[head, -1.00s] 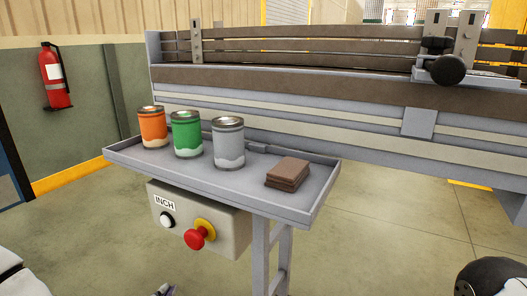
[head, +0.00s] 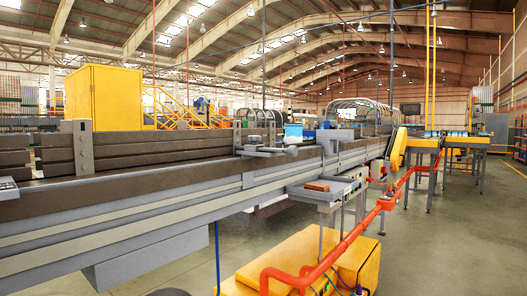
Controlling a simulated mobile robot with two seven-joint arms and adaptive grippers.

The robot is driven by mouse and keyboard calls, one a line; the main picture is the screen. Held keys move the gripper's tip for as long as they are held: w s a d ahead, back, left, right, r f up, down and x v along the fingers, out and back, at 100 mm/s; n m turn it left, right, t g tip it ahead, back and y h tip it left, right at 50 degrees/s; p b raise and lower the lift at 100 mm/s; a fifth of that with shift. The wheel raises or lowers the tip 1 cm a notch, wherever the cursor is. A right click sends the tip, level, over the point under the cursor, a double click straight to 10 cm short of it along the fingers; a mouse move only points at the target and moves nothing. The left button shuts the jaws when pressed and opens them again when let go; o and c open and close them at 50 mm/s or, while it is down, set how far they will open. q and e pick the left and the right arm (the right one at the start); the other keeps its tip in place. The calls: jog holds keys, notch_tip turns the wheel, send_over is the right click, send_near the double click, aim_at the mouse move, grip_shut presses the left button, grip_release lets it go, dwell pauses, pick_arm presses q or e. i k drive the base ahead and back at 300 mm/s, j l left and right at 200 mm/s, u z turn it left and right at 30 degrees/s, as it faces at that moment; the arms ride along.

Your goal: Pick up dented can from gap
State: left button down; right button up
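No dented can can be made out in the head view. The roller conveyor (head: 150,205) runs from the left foreground into the distance, with dark side rails. I cannot make out a gap holding a can. A small dark part (head: 358,289) at the bottom edge may be the tip of my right gripper; too little shows to tell its state. My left gripper is not in view.
A grey side tray (head: 330,194) holds a brown block (head: 317,186). A light-blue object (head: 293,132) stands by the conveyor. An orange pipe (head: 345,243) and yellow housing (head: 290,262) block the lower middle. Floor at right (head: 460,245) is open.

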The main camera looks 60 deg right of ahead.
aim_at(293, 131)
jog(key=z, duration=2.15)
jog(key=i+l+u, duration=0.15)
jog(key=l, duration=0.25)
jog(key=i+l+u, duration=0.1)
jog(key=i+l, duration=0.2)
jog(key=i+l+u, duration=0.15)
jog(key=l, duration=0.4)
jog(key=i+l+u, duration=0.15)
jog(key=l, duration=0.3)
jog(key=i+l+u, duration=0.1)
jog(key=l, duration=0.4)
jog(key=i+l+u, duration=0.15)
jog(key=l, duration=0.3)
jog(key=i+l+u, duration=0.15)
jog(key=l, duration=0.35)
jog(key=l+u, duration=0.1)
jog(key=l, duration=0.4)
jog(key=i, duration=0.05)
